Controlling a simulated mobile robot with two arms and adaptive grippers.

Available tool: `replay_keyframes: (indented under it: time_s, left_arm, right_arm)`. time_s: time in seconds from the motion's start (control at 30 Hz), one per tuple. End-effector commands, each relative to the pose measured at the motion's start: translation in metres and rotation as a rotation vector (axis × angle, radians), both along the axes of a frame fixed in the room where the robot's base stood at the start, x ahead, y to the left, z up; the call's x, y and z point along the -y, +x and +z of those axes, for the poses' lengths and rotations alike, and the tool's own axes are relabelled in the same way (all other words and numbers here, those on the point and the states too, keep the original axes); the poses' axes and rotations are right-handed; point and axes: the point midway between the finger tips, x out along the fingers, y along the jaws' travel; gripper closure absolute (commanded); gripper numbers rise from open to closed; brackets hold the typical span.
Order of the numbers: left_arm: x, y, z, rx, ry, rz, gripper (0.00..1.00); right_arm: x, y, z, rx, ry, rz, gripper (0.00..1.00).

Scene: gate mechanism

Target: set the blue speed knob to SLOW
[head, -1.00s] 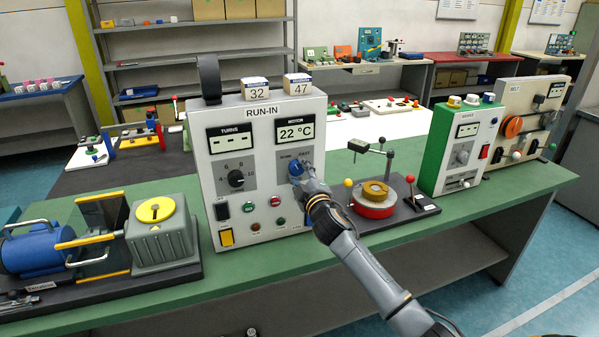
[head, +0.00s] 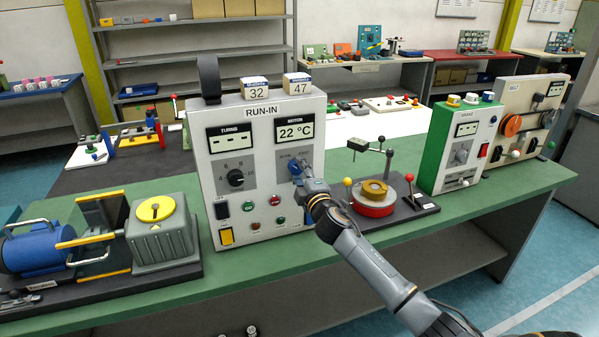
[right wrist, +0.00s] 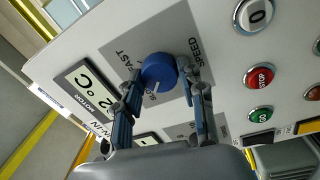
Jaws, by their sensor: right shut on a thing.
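The blue speed knob (head: 295,167) sits on the front of the pale RUN-IN panel (head: 208,170), below the MOTOR display. My right gripper (right wrist: 163,77) is shut on the knob (right wrist: 158,71), with one finger on each side of it. In the right wrist view the knob's white pointer line points down in the picture, toward the SLOW label (right wrist: 151,97), which a finger partly hides. The FAST label (right wrist: 123,55) is at the upper left of the knob. My left gripper is not in view.
The black turns dial (head: 236,178) is left of the knob. Several buttons and a yellow switch (head: 226,236) are below. A stand with a red ring (head: 373,208) is close to the right of my arm. A green box (head: 440,150) stands farther right.

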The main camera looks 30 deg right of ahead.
Motion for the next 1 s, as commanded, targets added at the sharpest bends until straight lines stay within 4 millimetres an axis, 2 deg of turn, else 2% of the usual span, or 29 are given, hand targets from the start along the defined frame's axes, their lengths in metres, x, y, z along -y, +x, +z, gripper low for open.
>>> replay_keyframes:
  time_s: [0.13,0.17,0.27,0.67,0.77,1.0]
  left_arm:
    - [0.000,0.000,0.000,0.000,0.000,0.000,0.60]
    - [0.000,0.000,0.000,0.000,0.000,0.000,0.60]
    - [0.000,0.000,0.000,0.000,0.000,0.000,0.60]
    - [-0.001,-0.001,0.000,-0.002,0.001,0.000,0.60]
    - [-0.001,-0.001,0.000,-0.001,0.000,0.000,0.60]
    - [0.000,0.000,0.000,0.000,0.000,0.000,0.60]
  right_arm:
    - [0.000,0.000,-0.001,-0.002,-0.003,0.000,0.92]
    - [0.000,0.000,-0.001,-0.002,-0.003,0.000,0.58]
    - [0.000,0.000,-0.001,-0.001,-0.002,0.000,0.38]
    - [-0.001,-0.004,-0.001,-0.001,-0.001,0.001,0.37]
    - [-0.004,-0.016,-0.003,-0.002,-0.001,0.001,0.37]
    - [-0.016,-0.064,-0.006,-0.003,-0.001,0.002,0.37]
